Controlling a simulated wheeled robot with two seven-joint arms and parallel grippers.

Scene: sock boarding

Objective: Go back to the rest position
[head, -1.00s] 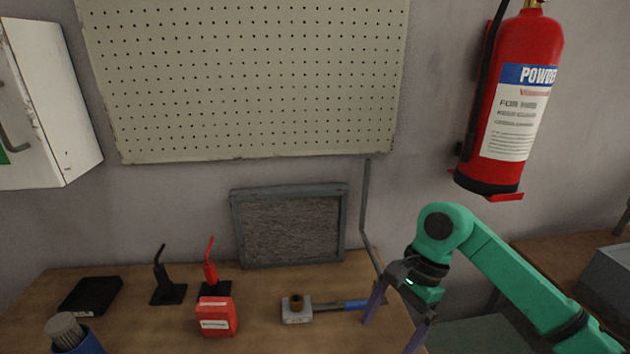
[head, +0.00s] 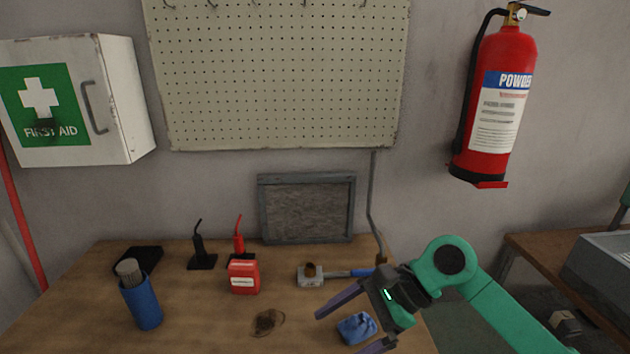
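My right gripper (head: 346,332) comes in from the right on a green arm, over the front right part of the wooden workbench. Its two purple fingers are spread wide apart and point to the left. A crumpled blue cloth-like item (head: 357,328) shows between the fingers; I cannot tell whether it lies on the bench below them, but the fingers do not close on it. My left gripper is not in the head view.
The workbench (head: 200,325) holds a blue cylinder (head: 141,302), a red box (head: 243,277), a hammer-like tool (head: 311,275), black and red upright tools (head: 201,250) and a dark stain (head: 267,322). A first aid cabinet (head: 120,100) and fire extinguisher (head: 497,110) hang on the wall.

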